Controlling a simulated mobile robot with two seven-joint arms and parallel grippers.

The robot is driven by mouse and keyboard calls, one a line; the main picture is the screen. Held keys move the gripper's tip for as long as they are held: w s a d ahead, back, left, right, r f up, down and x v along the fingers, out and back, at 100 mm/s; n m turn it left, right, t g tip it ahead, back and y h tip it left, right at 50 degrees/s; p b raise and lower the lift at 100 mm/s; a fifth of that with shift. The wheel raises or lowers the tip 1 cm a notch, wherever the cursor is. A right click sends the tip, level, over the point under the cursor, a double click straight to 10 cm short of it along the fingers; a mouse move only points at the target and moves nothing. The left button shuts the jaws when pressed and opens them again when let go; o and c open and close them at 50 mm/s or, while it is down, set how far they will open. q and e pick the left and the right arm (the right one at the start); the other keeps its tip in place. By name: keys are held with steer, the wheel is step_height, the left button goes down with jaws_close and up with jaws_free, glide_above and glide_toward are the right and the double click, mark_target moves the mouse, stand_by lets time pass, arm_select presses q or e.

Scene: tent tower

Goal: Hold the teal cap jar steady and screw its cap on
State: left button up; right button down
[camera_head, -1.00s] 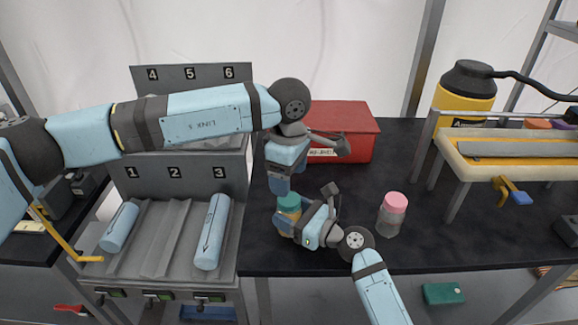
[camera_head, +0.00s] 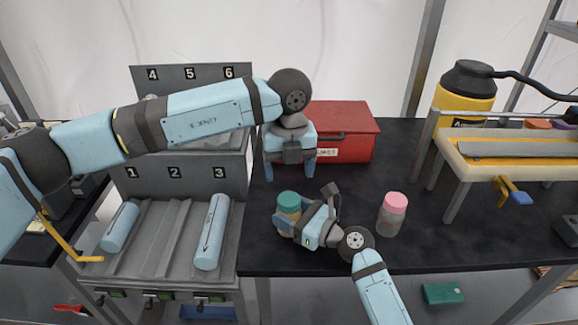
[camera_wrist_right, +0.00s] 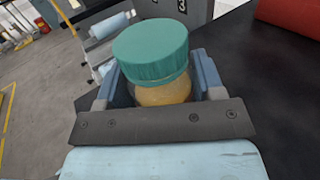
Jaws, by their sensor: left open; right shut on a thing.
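The teal cap jar (camera_head: 288,212) stands on the dark table, held by my right gripper (camera_head: 287,224). In the right wrist view its body (camera_wrist_right: 163,92) is yellowish and sits between the two blue fingers of my right gripper (camera_wrist_right: 160,85). The teal cap (camera_head: 289,199) sits on top of the jar, and it also shows in the right wrist view (camera_wrist_right: 150,50). I cannot tell how tightly it is seated. My left gripper (camera_head: 290,175) is open and empty, pointing down above and behind the jar, apart from the cap.
A pink-capped jar (camera_head: 391,214) stands to the right. A red box (camera_head: 346,128) is behind my left gripper. A numbered rack with blue cylinders (camera_head: 212,232) stands at left. A yellow-edged stand (camera_head: 520,165) is at right. The table between the pink-capped jar and red box is clear.

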mark_target(289, 199)
arm_select(q)
steer(key=shift+n, duration=1.4)
steer(key=shift+f, duration=3.95)
steer(key=c, duration=0.9)
steer(key=shift+c, duration=0.2)
